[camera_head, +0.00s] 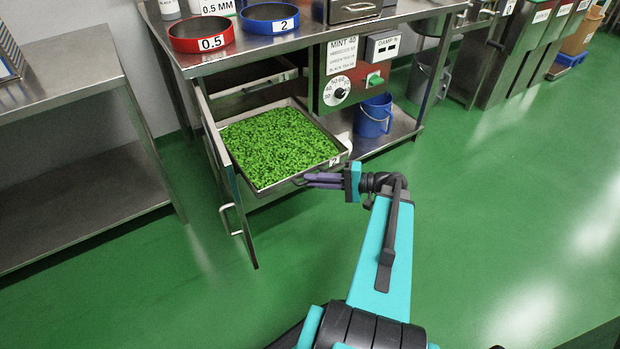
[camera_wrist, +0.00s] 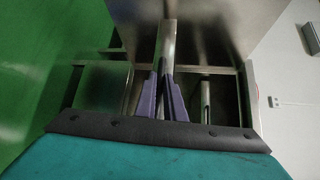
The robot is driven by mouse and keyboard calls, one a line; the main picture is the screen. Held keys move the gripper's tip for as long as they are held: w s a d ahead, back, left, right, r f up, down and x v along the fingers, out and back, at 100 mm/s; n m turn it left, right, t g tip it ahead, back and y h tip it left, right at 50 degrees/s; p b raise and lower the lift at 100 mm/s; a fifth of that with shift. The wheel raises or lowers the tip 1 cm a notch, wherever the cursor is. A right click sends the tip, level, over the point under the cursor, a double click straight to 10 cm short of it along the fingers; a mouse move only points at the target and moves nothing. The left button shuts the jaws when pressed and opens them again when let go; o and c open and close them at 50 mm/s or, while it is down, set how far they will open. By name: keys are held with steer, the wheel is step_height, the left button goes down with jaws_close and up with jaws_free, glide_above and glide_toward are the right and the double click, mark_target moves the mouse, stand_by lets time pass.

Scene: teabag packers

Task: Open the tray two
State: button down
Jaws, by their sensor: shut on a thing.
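Tray two (camera_head: 334,161) is a shallow metal tray with a "2" label on its front corner, full of bright green leaf pieces. It is slid well out of the open cabinet under the bench and sits level. My gripper (camera_head: 308,180) is at the tray's front edge, its purple fingers shut on the tray's handle. In the wrist view the purple fingers (camera_wrist: 164,92) close around a narrow metal bar (camera_wrist: 166,45). The handle itself is mostly hidden by the fingers in the head view.
The cabinet door (camera_head: 222,170) stands open along the tray's left side. Another tray with a label (camera_head: 284,77) is inside above. A control panel (camera_head: 345,75) and blue bucket (camera_head: 373,116) are to the right. A steel table (camera_head: 80,80) stands left. Green floor is free in front and right.

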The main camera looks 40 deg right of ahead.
steer(key=shift+w+d+r, duration=0.15)
steer(key=shift+d, duration=0.25)
steer(key=c, duration=1.8)
jaws_free()
steer(key=shift+c, duration=0.2)
steer(key=shift+a, duration=0.25)
